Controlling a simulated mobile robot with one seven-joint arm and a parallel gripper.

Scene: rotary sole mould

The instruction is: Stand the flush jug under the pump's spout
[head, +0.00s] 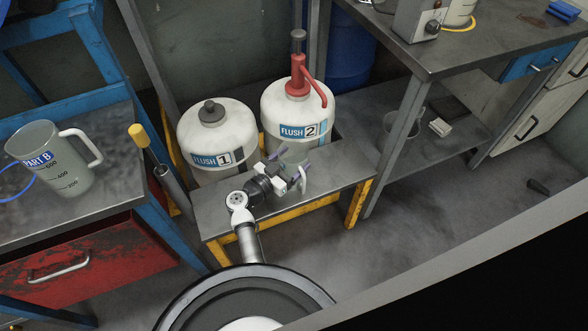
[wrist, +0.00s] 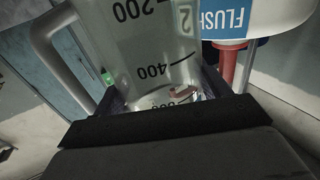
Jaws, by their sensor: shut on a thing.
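The flush jug (head: 293,155) is small, clear and mostly hidden behind my gripper in the head view. My gripper (head: 286,171) is shut on it, over the low bench in front of the FLUSH 2 drum (head: 299,112). In the wrist view the jug (wrist: 150,55) appears inverted, with its handle at the left, between the dark fingers (wrist: 165,92). The red pump (head: 297,75) stands on the FLUSH 2 drum; its spout (head: 322,92) curves down to the right, right of the jug. I cannot tell whether the jug's base touches the bench.
The low bench (head: 222,210) has a grey top and yellow legs. The FLUSH 1 drum (head: 218,138) stands left of FLUSH 2. A PART B jug (head: 60,160) stands on the left workbench. A clear container (head: 407,122) sits on the right table's lower shelf.

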